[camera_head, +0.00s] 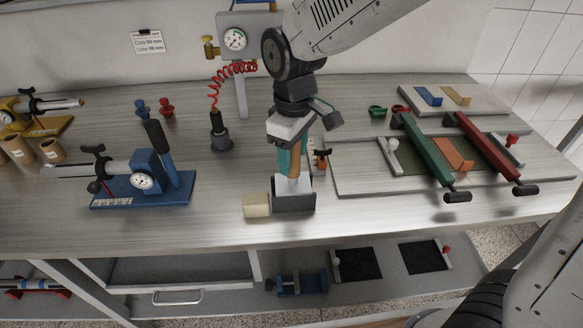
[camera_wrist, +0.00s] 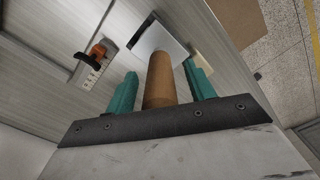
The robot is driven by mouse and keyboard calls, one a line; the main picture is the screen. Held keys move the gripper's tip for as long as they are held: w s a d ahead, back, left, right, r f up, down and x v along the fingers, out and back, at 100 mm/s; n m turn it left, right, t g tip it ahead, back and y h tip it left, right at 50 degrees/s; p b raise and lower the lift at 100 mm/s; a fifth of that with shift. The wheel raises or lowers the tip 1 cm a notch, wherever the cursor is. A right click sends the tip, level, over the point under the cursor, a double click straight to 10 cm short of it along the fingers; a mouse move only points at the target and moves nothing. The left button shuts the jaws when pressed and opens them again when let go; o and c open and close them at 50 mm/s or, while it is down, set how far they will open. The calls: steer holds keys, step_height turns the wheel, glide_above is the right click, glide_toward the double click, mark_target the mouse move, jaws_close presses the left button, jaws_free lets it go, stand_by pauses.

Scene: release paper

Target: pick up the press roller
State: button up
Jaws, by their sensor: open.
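The press roller seems to be the tool with a brown cylindrical handle (camera_head: 296,166) and a pale block-like lower part (camera_head: 293,184). It stands upright in a dark grey holder (camera_head: 294,203) near the bench's front edge. My gripper (camera_head: 289,165) is above the holder, pointing down, with teal fingers. In the wrist view, my gripper (camera_wrist: 161,72) is open, with one finger on each side of the brown handle (camera_wrist: 160,88). Gaps show between fingers and handle there. The pale part (camera_wrist: 158,46) lies beyond the handle; its underside is hidden.
A cream block (camera_head: 256,206) sits just left of the holder. An orange-and-black tool (camera_head: 320,159) is close behind to the right, also in the wrist view (camera_wrist: 95,57). A blue gauge stand (camera_head: 140,190) is left. Green (camera_head: 428,150) and red (camera_head: 489,148) bars lie right.

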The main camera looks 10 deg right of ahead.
jaws_close()
